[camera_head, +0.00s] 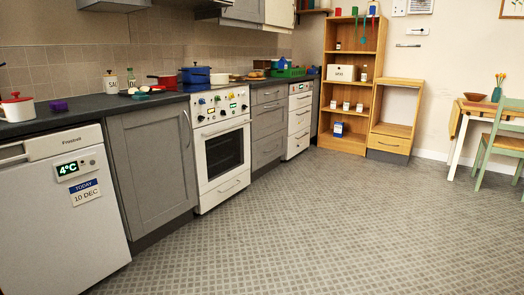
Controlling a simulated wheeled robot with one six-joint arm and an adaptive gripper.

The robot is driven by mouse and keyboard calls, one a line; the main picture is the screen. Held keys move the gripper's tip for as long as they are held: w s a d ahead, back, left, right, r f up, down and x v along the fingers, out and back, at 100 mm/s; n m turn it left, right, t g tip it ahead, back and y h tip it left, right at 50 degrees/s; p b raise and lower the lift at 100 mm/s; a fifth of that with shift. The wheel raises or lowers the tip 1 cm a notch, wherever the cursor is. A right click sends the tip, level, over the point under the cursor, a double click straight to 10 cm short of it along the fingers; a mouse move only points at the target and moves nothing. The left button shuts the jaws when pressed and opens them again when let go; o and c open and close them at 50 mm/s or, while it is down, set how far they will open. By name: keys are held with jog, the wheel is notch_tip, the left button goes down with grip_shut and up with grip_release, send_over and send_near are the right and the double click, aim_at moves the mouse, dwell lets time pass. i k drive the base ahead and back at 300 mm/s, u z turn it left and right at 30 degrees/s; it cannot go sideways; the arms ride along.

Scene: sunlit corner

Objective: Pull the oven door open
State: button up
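The oven (219,141) is a white cooker set in the row of grey units, left of the picture's middle. Its door (206,162) has a dark window and looks shut. A light bar handle (226,127) runs across the top of the door, below the control panel with several knobs (218,104). A second handle (229,187) is on the panel below the door. My gripper and arm do not show in this view.
A white fridge (62,220) stands at the near left, with a grey cupboard (153,163) between it and the oven. Grey drawers (268,125) are beyond the oven. The patterned floor (300,225) is clear in front. A table (480,108) and green chair (500,145) stand far right.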

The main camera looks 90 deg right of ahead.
aim_at(201, 133)
jog(key=z, duration=2.5)
jog(key=i, duration=2.5)
jog(key=z, duration=0.35)
